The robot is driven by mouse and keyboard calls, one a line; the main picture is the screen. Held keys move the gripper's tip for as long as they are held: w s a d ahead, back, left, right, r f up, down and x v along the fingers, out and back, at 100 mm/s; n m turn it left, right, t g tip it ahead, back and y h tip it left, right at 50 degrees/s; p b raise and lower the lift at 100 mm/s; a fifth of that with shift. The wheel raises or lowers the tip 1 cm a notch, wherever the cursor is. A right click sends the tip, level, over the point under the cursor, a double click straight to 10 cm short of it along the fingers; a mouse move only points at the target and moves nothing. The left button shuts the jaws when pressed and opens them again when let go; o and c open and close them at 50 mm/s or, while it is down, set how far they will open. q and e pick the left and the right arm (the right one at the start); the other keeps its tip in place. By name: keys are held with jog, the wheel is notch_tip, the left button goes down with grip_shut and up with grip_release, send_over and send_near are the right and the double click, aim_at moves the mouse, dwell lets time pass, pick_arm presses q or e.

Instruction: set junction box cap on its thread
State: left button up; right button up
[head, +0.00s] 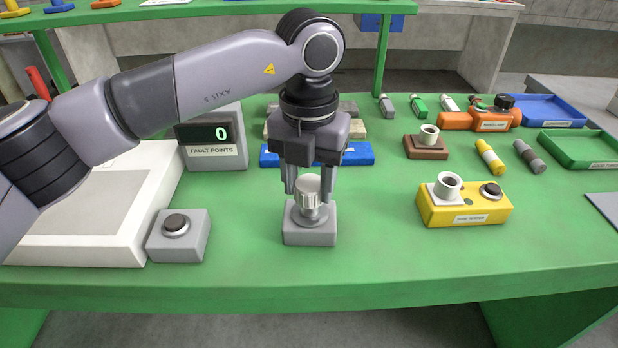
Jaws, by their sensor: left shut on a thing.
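My left gripper (308,185) points straight down over the middle of the green table and is shut on a ribbed, light grey cap (308,192). The cap is upright and sits directly above a grey junction box (309,237) with a round collar on top. The cap's lower edge meets or nearly meets the collar; I cannot tell whether it rests on the thread, which is hidden. My right gripper is not in view.
Left of the box stands a grey box with a dark button (176,224); behind it is a counter display (211,137) reading 0. A blue bar (357,153) lies behind the gripper. A yellow block (465,206) stands right, with bare green table (375,215) between.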

pick_arm(q)
jog(key=shift+f, duration=0.15)
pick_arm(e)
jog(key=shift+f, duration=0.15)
pick_arm(q)
jog(key=shift+f+b, duration=1.15)
jog(key=shift+f, duration=0.15)
jog(key=o, duration=1.1)
jog(key=shift+r, duration=0.1)
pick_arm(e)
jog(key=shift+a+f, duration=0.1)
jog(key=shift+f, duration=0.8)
pick_arm(q)
jog(key=shift+r, duration=0.25)
notch_tip(320, 180, up, 6)
jog(key=shift+f, duration=0.2)
jog(key=shift+r, duration=0.5)
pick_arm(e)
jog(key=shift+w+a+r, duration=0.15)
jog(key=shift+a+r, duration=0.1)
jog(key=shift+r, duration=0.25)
